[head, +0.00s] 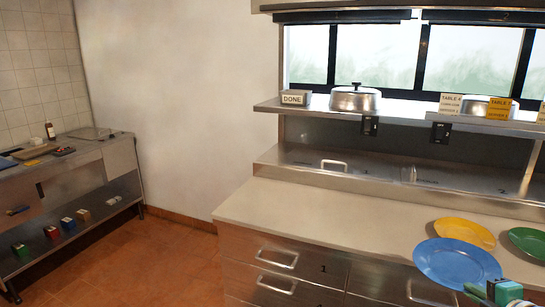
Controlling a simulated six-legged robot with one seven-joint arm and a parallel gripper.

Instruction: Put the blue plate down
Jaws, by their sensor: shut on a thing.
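The blue plate (457,262) is at the lower right of the head view, at the front edge of the pale counter (330,212). My gripper (489,287) is at the plate's near right rim, at the bottom right of the view, and is shut on it. The plate overlaps the counter's front edge in the picture. I cannot tell whether its underside touches the counter. The rest of my gripper is partly cut off by the frame.
A yellow plate (465,232) lies on the counter just behind the blue plate, and a green plate (530,241) lies to the right. The counter to the left is bare. Drawers (285,268) are below; a steel shelf (415,119) with a lidded pot (355,98) is above.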

